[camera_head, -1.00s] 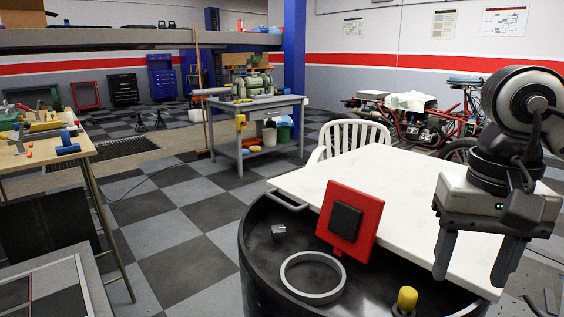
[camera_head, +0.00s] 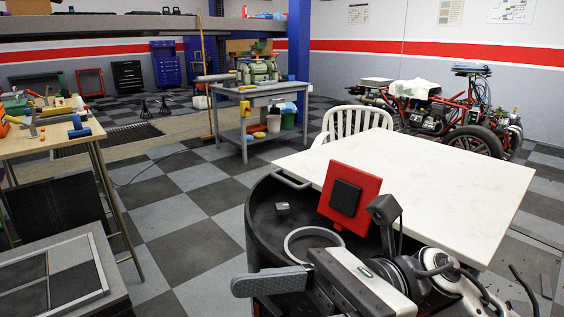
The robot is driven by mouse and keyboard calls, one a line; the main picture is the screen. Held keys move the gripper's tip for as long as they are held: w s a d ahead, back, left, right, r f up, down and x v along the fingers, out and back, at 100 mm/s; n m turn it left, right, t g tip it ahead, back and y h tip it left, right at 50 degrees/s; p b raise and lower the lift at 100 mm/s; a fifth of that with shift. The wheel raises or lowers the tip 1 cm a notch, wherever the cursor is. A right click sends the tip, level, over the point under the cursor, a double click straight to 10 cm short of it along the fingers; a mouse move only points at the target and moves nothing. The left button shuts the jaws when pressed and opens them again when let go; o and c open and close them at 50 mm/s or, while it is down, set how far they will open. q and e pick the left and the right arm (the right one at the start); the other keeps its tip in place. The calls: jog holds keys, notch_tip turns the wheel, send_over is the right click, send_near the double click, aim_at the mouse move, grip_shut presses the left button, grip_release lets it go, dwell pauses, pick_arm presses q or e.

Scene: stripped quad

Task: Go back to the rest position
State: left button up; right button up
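My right gripper (camera_head: 272,282) is at the bottom centre, in front of the black tub. It lies tilted over, with one grey finger pointing left. That finger stands at the outer end of the palm with nothing against it. The other finger is hidden or below the picture. The gripper looks open and holds nothing that I can see. My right arm comes in from the lower right. My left gripper is not in view.
A wooden workbench (camera_head: 40,146) stands left.

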jog(key=w+d+f+m+t, duration=0.2)
jog(key=w+m+t, duration=0.3)
jog(key=m+t, duration=0.8)
jog(key=w+d+f+m+t, duration=0.3)
jog(key=m+t, duration=0.6)
jog(key=m, duration=0.7)
jog(key=w+d+f+m+t+h, duration=0.35)
jog(key=f+m+h, duration=0.65)
jog(key=m, duration=0.4)
pick_arm(q)
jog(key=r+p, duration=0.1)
jog(key=p, duration=0.1)
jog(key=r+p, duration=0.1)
jog(key=p, duration=0.2)
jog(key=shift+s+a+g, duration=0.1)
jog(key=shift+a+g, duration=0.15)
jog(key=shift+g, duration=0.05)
pick_arm(e)
jog(key=s+d+f+m+g+h, duration=0.3)
jog(key=s+f+m, duration=0.2)
jog(key=f, duration=0.2)
jog(key=s+d+f+m+g+h, duration=0.2)
jog(key=s+f+m+g+h, duration=0.1)
jog(key=f, duration=0.5)
jog(key=s+m+g, duration=0.1)
jog(key=s+m, duration=0.1)
jog(key=m, duration=0.1)
jog(key=shift+s+d+f, duration=0.2)
jog(key=shift+d+f, duration=0.1)
jog(key=shift+d, duration=0.1)
